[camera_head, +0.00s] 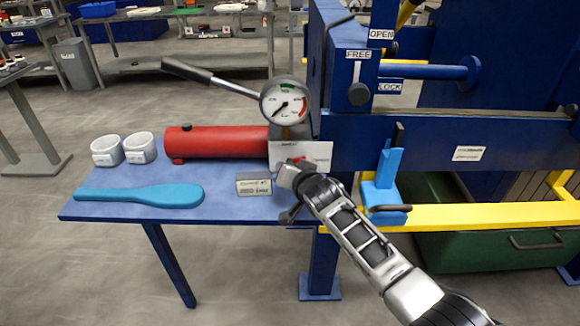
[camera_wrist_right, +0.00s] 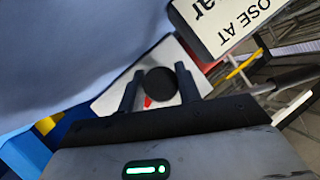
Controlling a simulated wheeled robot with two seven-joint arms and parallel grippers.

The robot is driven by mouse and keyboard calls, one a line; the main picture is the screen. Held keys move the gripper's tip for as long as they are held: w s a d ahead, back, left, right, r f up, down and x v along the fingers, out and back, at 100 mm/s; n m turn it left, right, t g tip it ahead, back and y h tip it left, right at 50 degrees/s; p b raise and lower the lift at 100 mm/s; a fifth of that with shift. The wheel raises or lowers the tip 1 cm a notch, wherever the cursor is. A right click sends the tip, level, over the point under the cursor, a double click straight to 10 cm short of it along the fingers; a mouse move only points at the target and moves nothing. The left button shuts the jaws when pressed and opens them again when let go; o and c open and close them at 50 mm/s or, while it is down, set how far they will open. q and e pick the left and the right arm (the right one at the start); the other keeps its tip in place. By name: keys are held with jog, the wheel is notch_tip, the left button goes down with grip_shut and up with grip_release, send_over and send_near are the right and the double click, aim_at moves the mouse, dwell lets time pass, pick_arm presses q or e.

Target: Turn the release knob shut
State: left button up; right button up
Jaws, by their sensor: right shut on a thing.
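The release knob (camera_wrist_right: 161,83) shows in the right wrist view as a round black disc with a bit of red beside it, in front of a white plate (camera_wrist_right: 110,98). My right gripper (camera_wrist_right: 159,92) has one finger on each side of the knob and is shut on it. In the head view the right gripper (camera_head: 288,180) reaches the white plate (camera_head: 315,153) at the right end of the red pump cylinder (camera_head: 220,142). A bit of red shows above the gripper, and the gripper hides most of the knob there. My left gripper is not in view.
A pressure gauge (camera_head: 285,101) and a pump lever (camera_head: 188,71) stand above the cylinder. A grey labelled block (camera_head: 254,184), a blue paddle (camera_head: 150,195) and two white cups (camera_head: 140,147) are on the blue table (camera_head: 100,210). The blue press frame (camera_head: 420,140) stands to the right.

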jog(key=shift+n+h, duration=1)
jog(key=shift+n, duration=0.1)
jog(key=shift+g, duration=0.3)
jog(key=o, duration=0.7)
jog(key=p+v, duration=0.2)
jog(key=v, duration=1.4)
